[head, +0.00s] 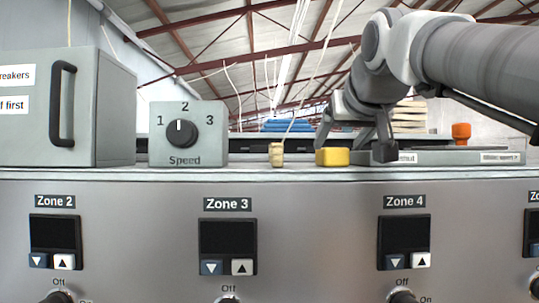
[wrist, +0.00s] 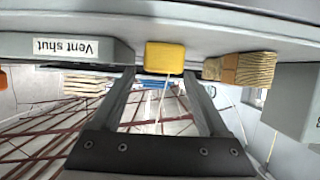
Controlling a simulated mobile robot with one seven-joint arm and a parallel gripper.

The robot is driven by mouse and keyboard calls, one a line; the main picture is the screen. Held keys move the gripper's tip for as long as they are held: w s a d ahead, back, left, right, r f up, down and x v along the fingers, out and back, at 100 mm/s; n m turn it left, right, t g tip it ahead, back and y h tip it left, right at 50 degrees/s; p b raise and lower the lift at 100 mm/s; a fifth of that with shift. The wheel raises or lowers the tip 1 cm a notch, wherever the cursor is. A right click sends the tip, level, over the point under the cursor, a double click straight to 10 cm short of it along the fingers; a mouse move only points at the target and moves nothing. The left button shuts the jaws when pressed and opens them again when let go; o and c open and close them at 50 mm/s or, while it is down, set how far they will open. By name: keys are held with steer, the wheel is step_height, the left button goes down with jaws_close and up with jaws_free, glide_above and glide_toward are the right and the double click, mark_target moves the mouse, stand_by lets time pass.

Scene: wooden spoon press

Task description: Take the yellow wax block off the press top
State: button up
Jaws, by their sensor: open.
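The yellow wax block (head: 332,157) sits on the press top near its front edge, right of the speed dial box. My gripper (head: 354,150) is open and empty, reaching down to the block with one finger toward each side of it. In the wrist view, which is upside down, the block (wrist: 164,56) lies between and just beyond the two spread fingertips. I cannot tell whether either finger touches it. The press top (head: 240,174) shows as a thin grey ledge.
A small wooden brush (head: 277,154) stands left of the block; it shows in the wrist view (wrist: 240,69) too. The speed dial box (head: 183,133) and a grey cabinet (head: 100,110) are farther left. A low grey box (head: 455,158) lies to the right, with an orange knob (head: 461,132) behind.

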steer(key=shift+p+x, duration=0.7)
steer(key=shift+x, duration=2.1)
steer(key=shift+a, duration=0.15)
steer(key=shift+s, duration=0.1)
jaws_close()
